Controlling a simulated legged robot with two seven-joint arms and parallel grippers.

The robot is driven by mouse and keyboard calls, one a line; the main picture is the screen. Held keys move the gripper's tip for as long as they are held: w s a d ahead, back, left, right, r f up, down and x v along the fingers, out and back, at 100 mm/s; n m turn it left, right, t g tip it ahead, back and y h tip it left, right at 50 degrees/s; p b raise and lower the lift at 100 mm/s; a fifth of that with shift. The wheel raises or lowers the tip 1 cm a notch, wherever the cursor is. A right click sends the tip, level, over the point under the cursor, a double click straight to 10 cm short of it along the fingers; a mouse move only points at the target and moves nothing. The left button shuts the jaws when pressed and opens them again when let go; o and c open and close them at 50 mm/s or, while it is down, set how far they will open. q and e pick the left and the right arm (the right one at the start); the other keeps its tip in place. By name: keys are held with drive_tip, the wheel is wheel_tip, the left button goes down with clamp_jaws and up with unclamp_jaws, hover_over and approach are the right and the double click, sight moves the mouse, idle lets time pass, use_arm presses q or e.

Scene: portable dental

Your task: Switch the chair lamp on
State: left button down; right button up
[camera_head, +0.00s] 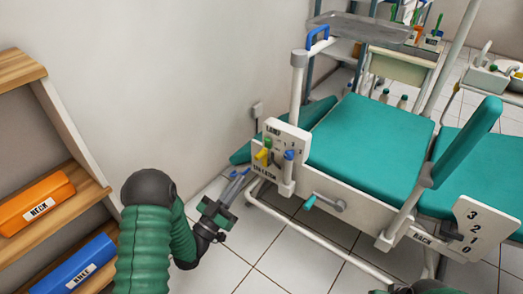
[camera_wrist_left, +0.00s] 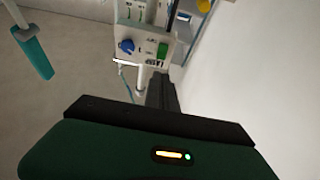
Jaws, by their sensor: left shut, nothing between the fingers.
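The chair's white control panel (camera_head: 288,136) stands at the side of the teal dental chair, with the word LAMP on its upper part. It carries a yellow control (camera_head: 262,154), a blue-topped control (camera_head: 289,155) and small marks. My left gripper (camera_head: 241,175) is shut and empty, to the left of the panel and a little below it, seemingly apart from it. In the left wrist view the panel (camera_wrist_left: 133,32) shows a blue knob (camera_wrist_left: 126,46) and a green switch (camera_wrist_left: 162,50). Whether the lamp is lit cannot be seen.
A shelf with an orange NECK box (camera_head: 35,204) and a blue KNEE box (camera_head: 80,266) stands at the left. Tiled floor is clear below.

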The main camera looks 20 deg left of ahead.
sight(267, 141)
use_arm(q)
drive_tip(key=b+x, duration=0.4)
drive_tip(key=x, duration=0.7)
drive_tip(key=shift+w+d+b, duration=0.2)
drive_tip(key=shift+w+b, duration=0.05)
drive_tip(key=shift+b, duration=0.1)
drive_tip(key=shift+w+d+r, duration=0.1)
drive_tip(key=shift+w+r, duration=0.25)
drive_tip(key=shift+w, duration=0.1)
